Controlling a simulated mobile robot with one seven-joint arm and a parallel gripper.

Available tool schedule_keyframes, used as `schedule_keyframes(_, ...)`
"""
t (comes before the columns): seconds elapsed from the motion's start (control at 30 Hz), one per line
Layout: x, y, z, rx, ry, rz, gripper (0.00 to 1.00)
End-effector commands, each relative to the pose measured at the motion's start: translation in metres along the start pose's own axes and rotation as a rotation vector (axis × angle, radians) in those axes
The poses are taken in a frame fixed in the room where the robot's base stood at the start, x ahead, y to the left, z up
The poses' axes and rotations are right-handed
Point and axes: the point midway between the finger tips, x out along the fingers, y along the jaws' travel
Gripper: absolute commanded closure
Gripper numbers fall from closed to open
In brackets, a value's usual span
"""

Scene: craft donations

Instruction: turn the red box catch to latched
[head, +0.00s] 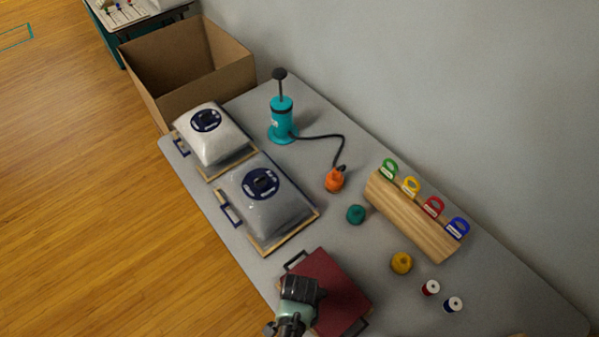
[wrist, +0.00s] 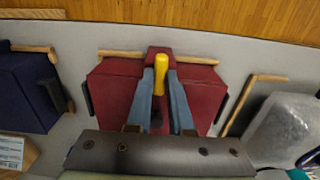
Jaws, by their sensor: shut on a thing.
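The red box (head: 343,291) lies on the grey table near the bottom of the head view, with a dark handle at its upper left. In the wrist view the red box (wrist: 113,93) fills the middle. Its yellow catch (wrist: 160,72) shows between the two blue-grey fingers of my gripper (wrist: 161,92). My gripper is shut on the catch, over the box's middle. In the head view my gripper (head: 302,292) covers part of the box and hides the catch. Whether the catch is latched is not clear.
A teal pump (head: 282,118), a wooden block with coloured tags (head: 412,217), yarn balls (head: 401,263) and spools (head: 430,288) stand beyond. A navy box (wrist: 24,92) is close by at the wrist view's left.

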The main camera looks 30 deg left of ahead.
Motion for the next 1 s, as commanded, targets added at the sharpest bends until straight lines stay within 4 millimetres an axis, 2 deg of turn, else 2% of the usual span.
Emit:
schedule_keyframes(0.47, -0.0003, -0.0002, 0.0001, 0.014, 0.0, -0.001, 1.0)
schedule_keyframes(0.5, -0.0002, -0.0002, 0.0001, 0.014, -0.001, -0.001, 0.75)
schedule_keyframes(0.63, -0.0002, -0.0001, 0.0001, 0.013, 0.0, 0.0, 0.52)
schedule_keyframes(1.0, -0.0023, -0.0001, -0.0001, 0.013, 0.001, -0.001, 0.5)
